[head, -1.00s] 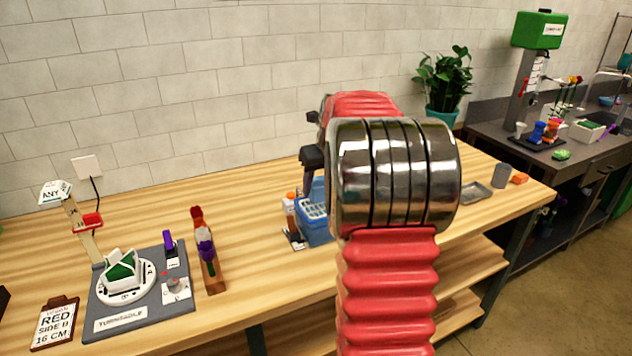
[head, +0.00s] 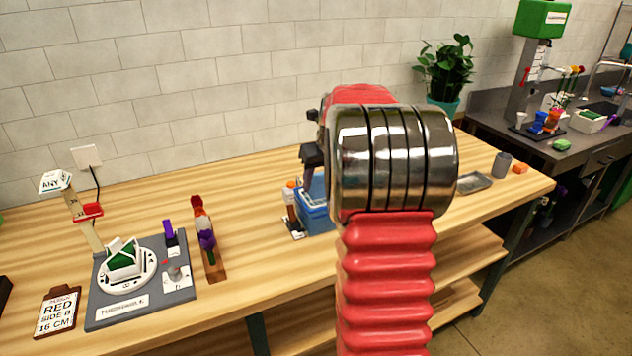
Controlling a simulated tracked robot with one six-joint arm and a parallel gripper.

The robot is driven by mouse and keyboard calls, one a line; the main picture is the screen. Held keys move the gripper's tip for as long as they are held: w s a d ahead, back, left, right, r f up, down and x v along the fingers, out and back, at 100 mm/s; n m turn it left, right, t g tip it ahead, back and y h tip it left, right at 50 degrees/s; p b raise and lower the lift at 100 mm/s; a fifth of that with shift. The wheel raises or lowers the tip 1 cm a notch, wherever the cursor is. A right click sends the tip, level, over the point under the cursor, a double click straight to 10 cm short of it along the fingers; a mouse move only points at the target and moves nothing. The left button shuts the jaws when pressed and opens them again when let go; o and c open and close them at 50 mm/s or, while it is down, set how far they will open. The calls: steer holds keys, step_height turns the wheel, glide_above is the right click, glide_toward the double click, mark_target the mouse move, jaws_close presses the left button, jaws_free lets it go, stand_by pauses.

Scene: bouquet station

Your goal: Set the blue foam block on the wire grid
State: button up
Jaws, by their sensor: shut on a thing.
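My arm's red sleeve and steel rings fill the middle of the head view and hide much of my gripper. Its dark side (head: 311,157) shows at the left of the rings, above a blue tub (head: 316,219). The fingertips are hidden. A light blue patch, apparently the blue foam block (head: 319,186), shows just under the dark part, so the gripper seems shut on it. Whether it touches the tub's top is unclear. The pale wire grid on the tub is mostly hidden by my arm.
A small stand with an orange-topped item (head: 292,208) is beside the tub. A wooden rack (head: 207,238) and a grey turntable board (head: 140,306) lie left. A metal tray (head: 473,183) and grey cup (head: 501,165) are right. Bare bench lies between rack and tub.

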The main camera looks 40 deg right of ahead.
steer(key=shift+s, duration=0.15)
stand_by(0.6)
steer(key=o, duration=1.1)
steer(key=shift+o, duration=0.7)
steer(key=shift+s+d, duration=0.1)
steer(key=shift+r, duration=0.6)
steer(key=shift+c, duration=0.3)
steer(key=shift+r, duration=3.05)
steer(key=shift+d, duration=0.1)
